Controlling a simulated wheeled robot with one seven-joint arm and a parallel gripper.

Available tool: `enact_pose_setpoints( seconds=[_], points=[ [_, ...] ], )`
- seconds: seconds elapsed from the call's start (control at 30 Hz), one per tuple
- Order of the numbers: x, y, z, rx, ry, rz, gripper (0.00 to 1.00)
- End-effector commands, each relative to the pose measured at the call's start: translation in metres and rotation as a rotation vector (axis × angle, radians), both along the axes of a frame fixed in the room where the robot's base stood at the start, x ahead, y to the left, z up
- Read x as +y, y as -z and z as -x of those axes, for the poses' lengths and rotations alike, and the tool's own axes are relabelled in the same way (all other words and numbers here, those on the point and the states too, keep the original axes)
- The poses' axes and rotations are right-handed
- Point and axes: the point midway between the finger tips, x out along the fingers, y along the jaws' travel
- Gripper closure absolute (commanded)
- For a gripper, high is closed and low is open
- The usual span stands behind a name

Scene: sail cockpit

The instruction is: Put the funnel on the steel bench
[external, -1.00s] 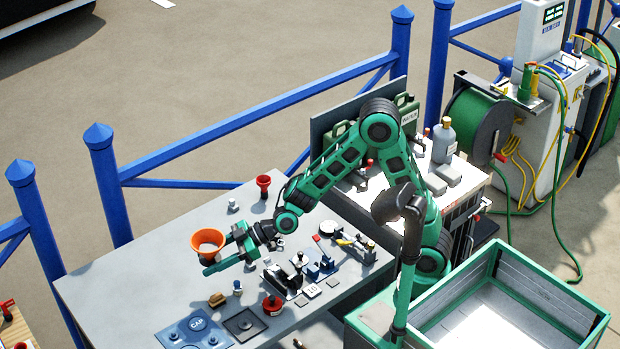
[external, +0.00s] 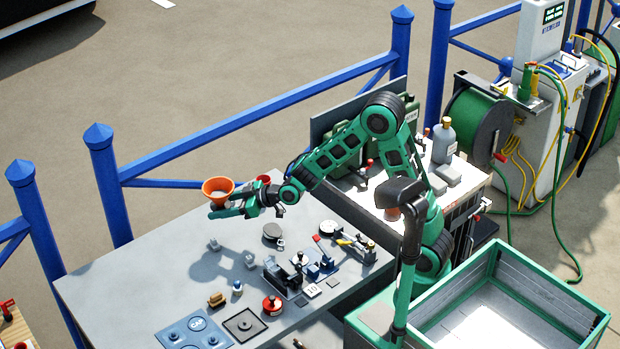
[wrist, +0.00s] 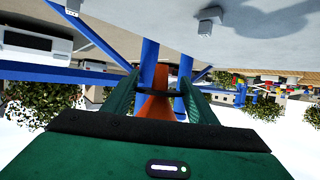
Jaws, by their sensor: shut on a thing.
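An orange funnel (external: 218,186) is held up above the far part of the grey steel bench (external: 120,275), its wide mouth facing up. My gripper (external: 226,206) is shut on the funnel, below its rim. In the wrist view the orange funnel (wrist: 155,103) shows between the green fingers of my gripper (wrist: 158,98). The funnel is apart from the bench top, and a shadow lies on the bench below.
On the bench stand small metal parts (external: 250,260), a red can (external: 272,305), a blue tray (external: 193,330) and a black device (external: 285,278). A red item (external: 264,180) is partly hidden behind my arm. The bench's left part is clear. A blue railing (external: 270,125) runs behind.

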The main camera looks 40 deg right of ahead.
Motion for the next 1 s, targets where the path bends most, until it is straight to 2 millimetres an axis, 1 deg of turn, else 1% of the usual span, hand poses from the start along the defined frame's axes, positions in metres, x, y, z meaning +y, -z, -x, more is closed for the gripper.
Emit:
enact_pose_setpoints(
  seconds=[0.03,0.17,0.2,0.27,0.3,0.37,0.4,0.47,0.5,0.63,0.8,0.9,1.0],
  points=[
    [-0.023,0.001,-0.017,0.000,0.048,0.000,0.75],
    [-0.078,0.003,-0.052,0.000,0.162,0.001,0.75],
    [-0.095,0.004,-0.061,0.000,0.196,0.001,0.75],
    [-0.119,0.005,-0.074,0.000,0.243,0.000,0.75],
    [-0.135,0.005,-0.081,0.000,0.275,0.000,0.75],
    [-0.159,0.005,-0.092,0.000,0.319,0.002,0.75],
    [-0.175,0.006,-0.098,0.001,0.348,0.001,0.75],
    [-0.199,0.006,-0.106,0.000,0.391,0.001,0.75],
    [-0.214,0.006,-0.111,0.000,0.418,0.002,0.75],
    [-0.265,0.007,-0.125,0.000,0.509,0.002,0.75],
    [-0.324,0.022,-0.126,0.003,0.612,0.002,0.75],
    [-0.350,0.028,-0.126,0.001,0.658,0.001,0.75],
    [-0.368,0.031,-0.125,0.001,0.689,0.002,0.75]
  ],
)
